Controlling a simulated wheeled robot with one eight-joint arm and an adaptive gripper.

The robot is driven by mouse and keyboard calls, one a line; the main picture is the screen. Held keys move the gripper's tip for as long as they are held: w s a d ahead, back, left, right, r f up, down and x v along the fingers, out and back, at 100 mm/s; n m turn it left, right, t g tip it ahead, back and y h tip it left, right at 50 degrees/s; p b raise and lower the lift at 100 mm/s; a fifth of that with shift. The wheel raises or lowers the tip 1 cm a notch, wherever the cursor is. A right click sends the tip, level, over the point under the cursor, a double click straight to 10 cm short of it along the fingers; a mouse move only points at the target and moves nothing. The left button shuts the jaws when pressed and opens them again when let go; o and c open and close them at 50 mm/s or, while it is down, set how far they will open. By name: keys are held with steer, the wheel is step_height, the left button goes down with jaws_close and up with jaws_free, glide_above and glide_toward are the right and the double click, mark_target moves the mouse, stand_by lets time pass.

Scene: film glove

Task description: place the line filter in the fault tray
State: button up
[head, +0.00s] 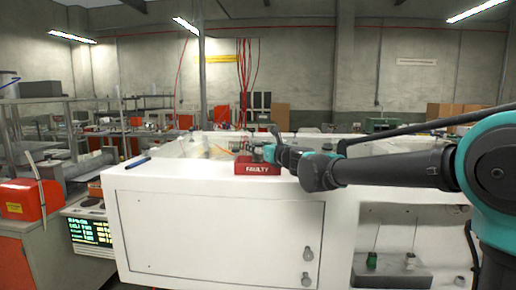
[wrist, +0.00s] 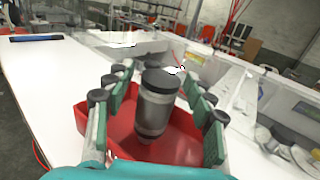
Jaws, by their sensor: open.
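The line filter (wrist: 155,110) is a dark grey cylinder with a black cap and a lighter band. In the wrist view it stands roughly upright, slightly tilted, over or in the red fault tray (wrist: 95,145); I cannot tell whether its base rests on the tray floor. My gripper (wrist: 160,95) is open, with one finger on each side of the filter and a visible gap at both sides. In the head view the tray (head: 257,169), labelled FAULTY, sits on the white cabinet top, with my gripper (head: 268,153) over it. The filter is hard to make out there.
The white cabinet top (wrist: 45,75) is clear to the left of the tray. A clear-walled machine section (wrist: 240,90) and round metal parts (wrist: 285,145) are to the right in the wrist view.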

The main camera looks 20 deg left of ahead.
steer(key=v, duration=1.2)
